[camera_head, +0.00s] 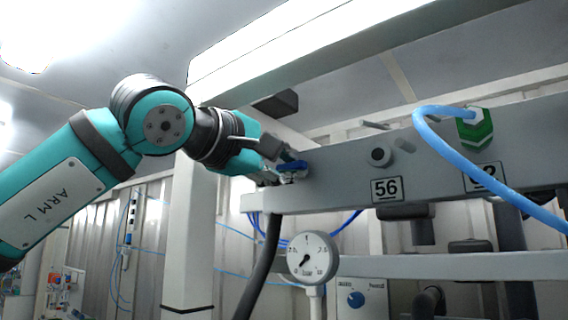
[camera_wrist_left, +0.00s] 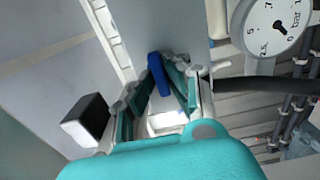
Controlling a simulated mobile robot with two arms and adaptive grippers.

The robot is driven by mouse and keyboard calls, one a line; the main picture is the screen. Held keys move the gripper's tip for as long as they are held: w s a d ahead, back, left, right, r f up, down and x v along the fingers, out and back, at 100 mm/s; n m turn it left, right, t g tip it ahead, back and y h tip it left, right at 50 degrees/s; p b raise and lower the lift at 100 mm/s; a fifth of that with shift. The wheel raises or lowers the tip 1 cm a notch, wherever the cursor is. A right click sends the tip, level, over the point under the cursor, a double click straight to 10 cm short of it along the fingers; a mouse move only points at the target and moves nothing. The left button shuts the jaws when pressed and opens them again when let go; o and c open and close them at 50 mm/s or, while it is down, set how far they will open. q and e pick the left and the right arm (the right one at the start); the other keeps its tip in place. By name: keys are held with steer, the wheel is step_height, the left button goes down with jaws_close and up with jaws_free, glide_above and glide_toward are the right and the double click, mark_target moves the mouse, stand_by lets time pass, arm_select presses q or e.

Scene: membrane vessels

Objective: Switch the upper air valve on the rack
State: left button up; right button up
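The upper air valve on the rack has a blue handle (camera_head: 292,166) at the left end of the grey rack beam (camera_head: 340,178). My left gripper (camera_head: 277,160) reaches it from the left in the head view, and its fingertips are close to the handle. In the left wrist view the blue handle (camera_wrist_left: 158,75) lies between the fingertips of my left gripper (camera_wrist_left: 157,88). The fingers stand apart with a gap around the handle. Whether a finger touches it, I cannot tell. My right gripper is not in view.
A pressure gauge (camera_head: 312,257) stands below the beam, next to a dark hose (camera_head: 262,270). A "56" label (camera_head: 387,190) is on the beam. A white post (camera_head: 190,240) stands below my left arm.

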arm_select(q)
jaws_close()
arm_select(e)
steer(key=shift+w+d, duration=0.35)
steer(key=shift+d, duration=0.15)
arm_select(q)
steer(key=shift+f+n+b, duration=0.15)
steer(key=shift+n+b, duration=0.95)
steer(key=shift+n, duration=0.4)
steer(key=n+b, duration=0.1)
steer(key=n, duration=0.1)
steer(key=shift+n, duration=0.4)
steer(key=n+b, duration=0.2)
steer(key=n, duration=0.3)
steer(key=n+b, duration=0.1)
steer(key=n, duration=0.1)
steer(key=n+b, duration=0.1)
steer(key=n, duration=0.1)
steer(key=shift+r+n, duration=0.2)
steer(key=shift+n, duration=0.2)
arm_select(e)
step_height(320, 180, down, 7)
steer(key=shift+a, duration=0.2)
arm_select(q)
steer(key=shift+r+n, duration=0.1)
steer(key=shift+n, duration=0.2)
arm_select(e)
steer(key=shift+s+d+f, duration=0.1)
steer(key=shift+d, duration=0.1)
